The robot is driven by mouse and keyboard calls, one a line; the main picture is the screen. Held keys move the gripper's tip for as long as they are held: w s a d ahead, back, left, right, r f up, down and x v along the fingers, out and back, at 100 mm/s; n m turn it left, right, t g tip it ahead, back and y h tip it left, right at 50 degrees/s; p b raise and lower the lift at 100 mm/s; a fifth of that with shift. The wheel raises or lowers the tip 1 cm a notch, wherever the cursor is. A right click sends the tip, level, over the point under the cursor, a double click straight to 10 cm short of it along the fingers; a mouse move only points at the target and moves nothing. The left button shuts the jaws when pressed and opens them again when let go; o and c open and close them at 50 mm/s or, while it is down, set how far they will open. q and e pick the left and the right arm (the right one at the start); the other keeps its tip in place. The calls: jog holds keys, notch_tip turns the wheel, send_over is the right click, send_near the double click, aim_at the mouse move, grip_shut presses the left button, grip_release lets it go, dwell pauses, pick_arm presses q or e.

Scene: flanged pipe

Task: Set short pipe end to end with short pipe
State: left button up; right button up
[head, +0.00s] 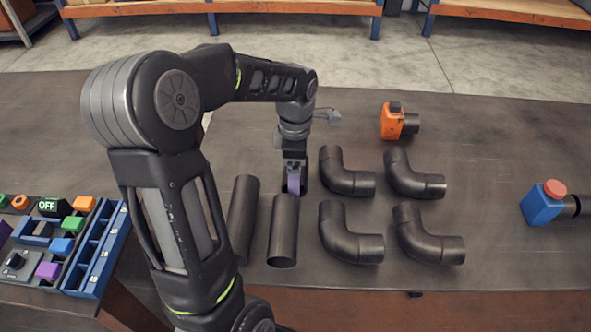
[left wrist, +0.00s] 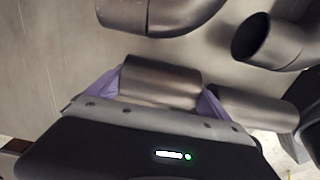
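My left gripper (head: 294,188) reaches down at the middle of the table. In the left wrist view its purple fingers lie on both sides of a short grey pipe (left wrist: 160,80), with no clear gap. In the head view this pipe is mostly hidden behind the gripper. A second short pipe (head: 283,235) lies just nearer than the gripper; a pipe also shows at the right of the left wrist view (left wrist: 268,112). Another short pipe (head: 242,220) lies to its left, partly beside my arm. Whether any pipe ends touch is hidden. My right gripper is not in view.
Several dark elbow pipes (head: 345,245) lie right of the gripper, close by. An orange fitting (head: 391,121) stands at the back, and a blue one with a red cap (head: 545,203) at the right. A blue tray (head: 108,240) is at the left. The table's right middle is clear.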

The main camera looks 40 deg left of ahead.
pick_arm(q)
jog(key=shift+o, duration=0.8)
jog(key=shift+r, duration=0.2)
notch_tip(320, 180, up, 12)
jog(key=shift+c, duration=0.2)
